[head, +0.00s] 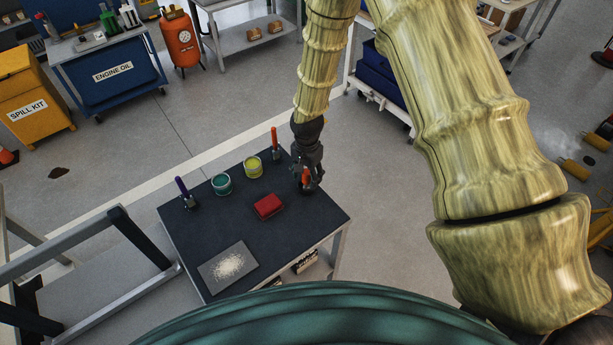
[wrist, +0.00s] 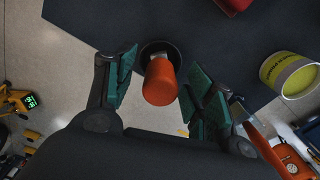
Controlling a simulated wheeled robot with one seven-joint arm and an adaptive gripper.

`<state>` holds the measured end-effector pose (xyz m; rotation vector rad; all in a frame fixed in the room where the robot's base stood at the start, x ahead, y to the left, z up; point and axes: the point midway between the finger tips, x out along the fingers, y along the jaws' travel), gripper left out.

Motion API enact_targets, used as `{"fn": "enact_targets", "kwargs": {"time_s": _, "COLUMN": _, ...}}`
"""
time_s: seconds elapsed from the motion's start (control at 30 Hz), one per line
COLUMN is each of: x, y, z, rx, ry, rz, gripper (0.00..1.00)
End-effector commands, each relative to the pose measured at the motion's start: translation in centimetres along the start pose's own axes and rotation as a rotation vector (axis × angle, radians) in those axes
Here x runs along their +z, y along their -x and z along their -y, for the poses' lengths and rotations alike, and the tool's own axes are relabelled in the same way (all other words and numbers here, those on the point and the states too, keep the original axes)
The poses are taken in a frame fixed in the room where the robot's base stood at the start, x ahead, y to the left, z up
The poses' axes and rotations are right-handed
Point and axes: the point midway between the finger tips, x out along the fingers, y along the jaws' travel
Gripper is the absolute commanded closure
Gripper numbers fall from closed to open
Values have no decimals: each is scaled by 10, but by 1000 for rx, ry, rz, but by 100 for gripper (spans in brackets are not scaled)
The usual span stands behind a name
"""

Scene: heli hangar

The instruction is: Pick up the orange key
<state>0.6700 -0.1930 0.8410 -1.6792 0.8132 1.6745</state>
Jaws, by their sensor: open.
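An orange upright handle, which I take for the orange key (head: 305,175), stands near the right edge of the dark table. In the wrist view the orange key (wrist: 160,82) shows as a rounded orange cylinder over a dark round base. My gripper (head: 307,184) points down over it, fingers spread. In the wrist view my gripper (wrist: 161,76) has its green-padded fingers on either side of the key, with visible gaps. A second orange-handled item (head: 274,138) stands farther back on the table. The key's lower part is mostly hidden.
The dark table (head: 220,235) also holds a red block (head: 268,206), a yellow can (head: 253,168), a teal can (head: 222,185), a purple-handled item (head: 184,190) and a grey plate (head: 212,272) with pale grains. The table's middle left is clear.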

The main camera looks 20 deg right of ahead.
Motion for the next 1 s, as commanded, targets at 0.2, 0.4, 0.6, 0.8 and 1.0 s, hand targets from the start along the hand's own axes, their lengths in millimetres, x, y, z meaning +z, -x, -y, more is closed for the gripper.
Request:
{"fn": "enact_targets", "kwargs": {"time_s": 0.2, "x": 0, "y": -11, "z": 0, "rx": 1, "ry": 0, "rz": 0, "gripper": 46}}
{"fn": "enact_targets", "kwargs": {"time_s": 0.4, "x": 0, "y": -12, "z": 0, "rx": 1, "ry": 0, "rz": 0, "gripper": 46}}
{"fn": "enact_targets", "kwargs": {"time_s": 0.6, "x": 0, "y": -12, "z": 0, "rx": 1, "ry": 0, "rz": 0, "gripper": 70}}
{"fn": "enact_targets", "kwargs": {"time_s": 0.8, "x": 0, "y": -12, "z": 0, "rx": 0, "ry": 0, "rz": 0, "gripper": 100}}
{"fn": "enact_targets", "kwargs": {"time_s": 1.0, "x": 0, "y": -12, "z": 0, "rx": 0, "ry": 0, "rz": 0, "gripper": 100}}
